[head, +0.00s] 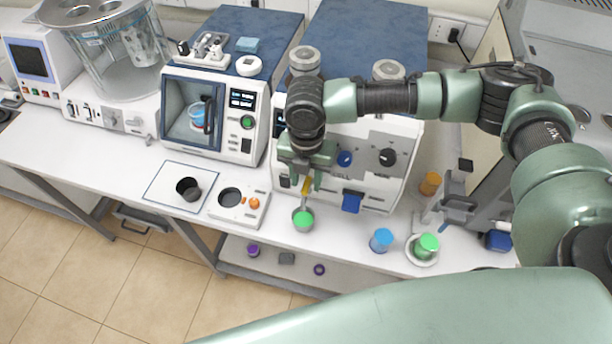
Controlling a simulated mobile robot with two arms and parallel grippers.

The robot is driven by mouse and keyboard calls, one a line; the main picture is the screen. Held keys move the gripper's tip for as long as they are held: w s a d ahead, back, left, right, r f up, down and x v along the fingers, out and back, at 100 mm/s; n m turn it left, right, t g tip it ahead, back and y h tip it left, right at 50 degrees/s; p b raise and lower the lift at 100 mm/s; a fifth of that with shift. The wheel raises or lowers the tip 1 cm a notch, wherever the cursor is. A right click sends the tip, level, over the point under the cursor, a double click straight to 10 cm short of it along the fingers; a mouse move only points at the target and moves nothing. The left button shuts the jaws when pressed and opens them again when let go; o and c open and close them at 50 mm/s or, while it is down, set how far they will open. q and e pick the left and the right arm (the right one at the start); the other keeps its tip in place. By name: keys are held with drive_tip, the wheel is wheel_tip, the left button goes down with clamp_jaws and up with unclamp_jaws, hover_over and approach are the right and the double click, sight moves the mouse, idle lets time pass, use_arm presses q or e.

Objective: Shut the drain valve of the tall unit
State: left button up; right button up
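The tall unit (372,150) is a white box with a dark blue top, dark and blue knobs, and a blue part (351,202) low on its front. A small yellow piece (306,187), which looks like the drain valve's handle, shows low at the unit's left front. Just below it is a small metal cup (303,223) with green content. My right gripper (303,176) points down right at the yellow piece and partly covers it. I cannot tell whether its fingers touch or hold the piece, as they are small and overlap it. My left gripper is not in view.
Left of the unit stands a shorter white device (212,115) with a window. In front are a white tray with a round well (240,207) and a black cup (188,189) on a mat. A blue jar (381,241) and a green jar (426,246) stand near the bench's front edge.

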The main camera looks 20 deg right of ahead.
drive_tip(key=shift+s, duration=0.1)
drive_tip(key=shift+c, duration=0.3)
clamp_jaws()
drive_tip(key=shift+m, duration=0.9)
drive_tip(key=m, duration=0.2)
drive_tip(key=shift+m, duration=0.3)
drive_tip(key=m, duration=0.9)
drive_tip(key=shift+m, duration=0.4)
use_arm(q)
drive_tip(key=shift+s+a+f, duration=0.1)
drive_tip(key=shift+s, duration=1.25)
use_arm(e)
drive_tip(key=shift+m, duration=1.9)
